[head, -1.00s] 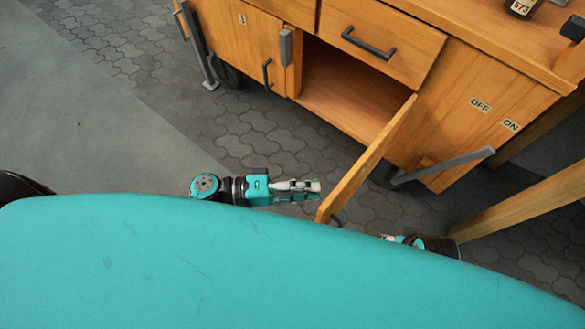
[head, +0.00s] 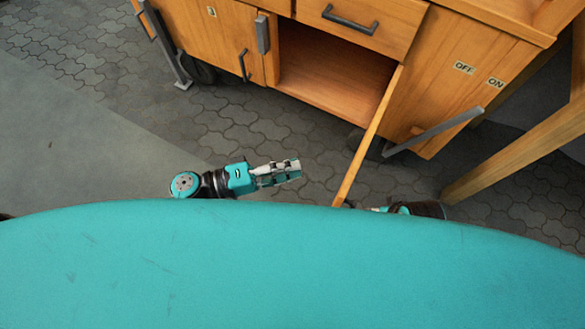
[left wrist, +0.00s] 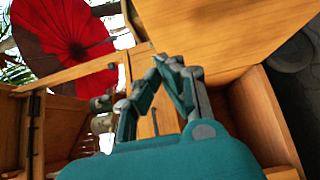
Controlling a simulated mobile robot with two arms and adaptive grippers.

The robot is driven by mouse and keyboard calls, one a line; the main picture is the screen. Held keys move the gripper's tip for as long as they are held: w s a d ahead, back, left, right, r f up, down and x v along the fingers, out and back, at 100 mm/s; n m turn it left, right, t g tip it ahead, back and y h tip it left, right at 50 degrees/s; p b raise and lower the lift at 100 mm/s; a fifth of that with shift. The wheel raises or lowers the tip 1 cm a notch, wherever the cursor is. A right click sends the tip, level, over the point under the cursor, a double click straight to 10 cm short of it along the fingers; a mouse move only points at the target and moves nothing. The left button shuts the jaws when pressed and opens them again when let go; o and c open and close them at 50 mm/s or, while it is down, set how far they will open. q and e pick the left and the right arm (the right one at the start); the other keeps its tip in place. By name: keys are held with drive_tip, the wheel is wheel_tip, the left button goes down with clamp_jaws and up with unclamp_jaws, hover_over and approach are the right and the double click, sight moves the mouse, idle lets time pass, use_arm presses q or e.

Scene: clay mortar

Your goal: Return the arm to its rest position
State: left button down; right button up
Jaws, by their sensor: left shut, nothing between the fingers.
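My left gripper (head: 288,171) is shut and empty in the head view. It points right, over the paved floor, a little beyond the edge of my own teal body. It is apart from the open wooden cabinet door (head: 370,135), which stands to its right. In the left wrist view its fingers (left wrist: 168,64) meet at the tips, with wooden surfaces behind them. My right gripper (head: 379,209) shows only as a small part right of the door's lower end; the rest is hidden behind my body, so its jaws cannot be made out.
The wooden cabinet (head: 225,35) has an open compartment (head: 325,70) and a drawer (head: 360,25) above it. A grey bar handle (head: 435,130) sticks out at the right. A wooden leg (head: 510,155) slants at far right. Paved floor (head: 130,120) is free at left.

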use_arm(q)
drive_tip(key=v, duration=0.7)
drive_tip(key=shift+s+a, duration=0.25)
drive_tip(key=shift+s, duration=0.2)
use_arm(e)
drive_tip(key=shift+w+d, duration=0.15)
drive_tip(key=shift+d, duration=0.35)
drive_tip(key=shift+a, duration=0.1)
